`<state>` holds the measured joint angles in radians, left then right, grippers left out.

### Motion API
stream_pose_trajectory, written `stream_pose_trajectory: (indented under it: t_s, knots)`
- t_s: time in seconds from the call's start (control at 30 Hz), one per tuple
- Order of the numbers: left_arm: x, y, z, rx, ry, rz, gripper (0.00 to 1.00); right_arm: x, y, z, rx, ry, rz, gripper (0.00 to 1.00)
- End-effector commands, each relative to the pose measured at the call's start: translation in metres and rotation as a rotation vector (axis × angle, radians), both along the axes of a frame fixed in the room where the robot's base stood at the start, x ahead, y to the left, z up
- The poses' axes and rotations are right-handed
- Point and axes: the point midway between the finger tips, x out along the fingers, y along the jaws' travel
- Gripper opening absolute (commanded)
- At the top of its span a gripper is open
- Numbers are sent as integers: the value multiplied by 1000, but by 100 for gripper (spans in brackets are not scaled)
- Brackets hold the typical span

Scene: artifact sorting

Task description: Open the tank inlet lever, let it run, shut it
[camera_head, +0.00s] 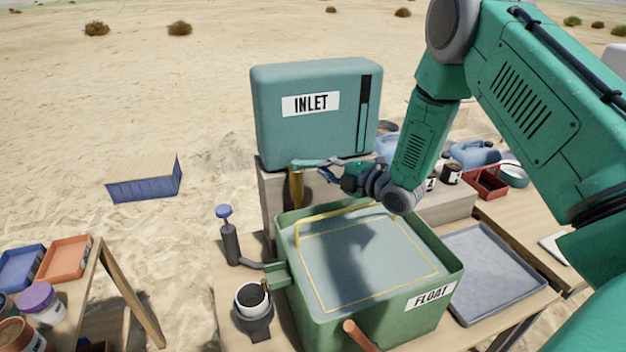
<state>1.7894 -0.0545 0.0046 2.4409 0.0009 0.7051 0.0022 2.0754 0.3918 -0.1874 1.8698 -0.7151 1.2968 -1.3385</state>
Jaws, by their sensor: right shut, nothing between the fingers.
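The teal inlet tank (300,135) stands upright on a grey block behind the float tub, with an INLET label and a dark vertical level slot on its right side. A yellow inlet lever (297,187) hangs down below the tank's lower left front. My right gripper (304,165) reaches in from the right under the tank, shut and empty, with its fingertips beside the top of the lever. I cannot tell whether they touch it. The green float tub (387,333) in front holds greyish liquid with a yellow outline. My left gripper is out of view.
A black hand pump (230,243) with a blue knob and a dark cup (252,300) stand left of the tub. A grey tray (490,270) lies at right. Open sand lies left of the tank.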

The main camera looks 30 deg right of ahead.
Motion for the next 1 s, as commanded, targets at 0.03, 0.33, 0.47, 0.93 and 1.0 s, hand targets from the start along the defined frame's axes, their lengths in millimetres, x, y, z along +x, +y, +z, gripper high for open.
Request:
stream_pose_trajectory:
  t_s: [0.03,0.33,0.47,0.93,1.0]
  knots:
    - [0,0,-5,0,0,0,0,3,-4,-2,-5,-3,39,0]
    - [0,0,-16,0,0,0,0,12,-12,-1,-1,-2,67,0]
    - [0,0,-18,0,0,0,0,15,-15,0,-1,-1,65,0]
    - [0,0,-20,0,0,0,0,18,-17,0,1,-1,65,0]
    - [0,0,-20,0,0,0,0,18,-17,0,2,-2,65,0]
